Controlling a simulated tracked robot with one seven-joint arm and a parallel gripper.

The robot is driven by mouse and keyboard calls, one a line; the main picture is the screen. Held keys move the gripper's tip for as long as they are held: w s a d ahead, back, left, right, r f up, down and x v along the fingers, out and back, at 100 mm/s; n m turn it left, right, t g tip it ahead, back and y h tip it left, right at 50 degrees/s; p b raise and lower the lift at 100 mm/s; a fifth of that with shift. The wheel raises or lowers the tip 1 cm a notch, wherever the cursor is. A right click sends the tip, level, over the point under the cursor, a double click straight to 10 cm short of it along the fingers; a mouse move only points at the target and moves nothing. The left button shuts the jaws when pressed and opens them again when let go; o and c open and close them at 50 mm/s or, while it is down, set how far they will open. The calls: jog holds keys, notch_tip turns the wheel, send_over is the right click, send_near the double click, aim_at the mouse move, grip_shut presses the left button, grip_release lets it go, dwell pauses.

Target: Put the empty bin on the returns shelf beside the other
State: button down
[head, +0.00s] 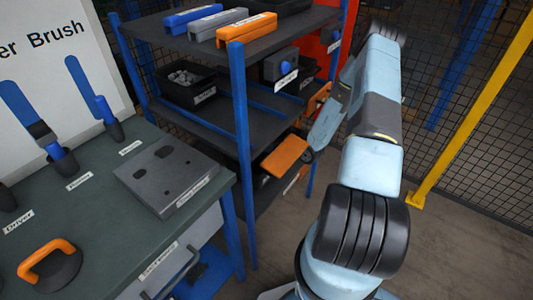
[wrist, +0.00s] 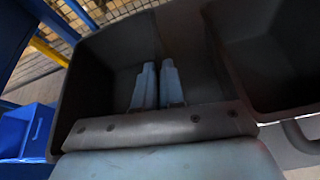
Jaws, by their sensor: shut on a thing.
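In the wrist view a dark bin (wrist: 85,105) lies around my gripper (wrist: 158,66). Its inside looks empty. The two pale blue fingers are close together, shut on the bin; the exact place of grip is hard to see. A second dark bin (wrist: 275,55) is close on the right, and its visible inside looks empty. In the head view my arm reaches to the right side of the shelf rack (head: 241,120), with its end at the middle and lower levels. The fingertips and the held bin cannot be made out there.
A black bin of small grey parts (head: 187,84) stands on the rack's middle shelf. Blue and orange cases (head: 246,28) lie on top. The workbench (head: 110,225) at the left holds tools and a grey block (head: 165,178). A blue bin (wrist: 28,130) is at the wrist view's left. Mesh fence (head: 475,150) stands right.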

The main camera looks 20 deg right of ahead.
aim_at(267, 154)
jog(key=shift+w+a, duration=0.55)
jog(key=shift+w, duration=0.1)
notch_tip(267, 154, down, 4)
jog(key=shift+s+d+r, duration=0.1)
jog(key=shift+r, duration=0.1)
jog(key=c, duration=1.2)
grip_release()
jog(key=shift+c, duration=0.2)
jog(key=v, duration=1.2)
jog(key=shift+d, duration=0.1)
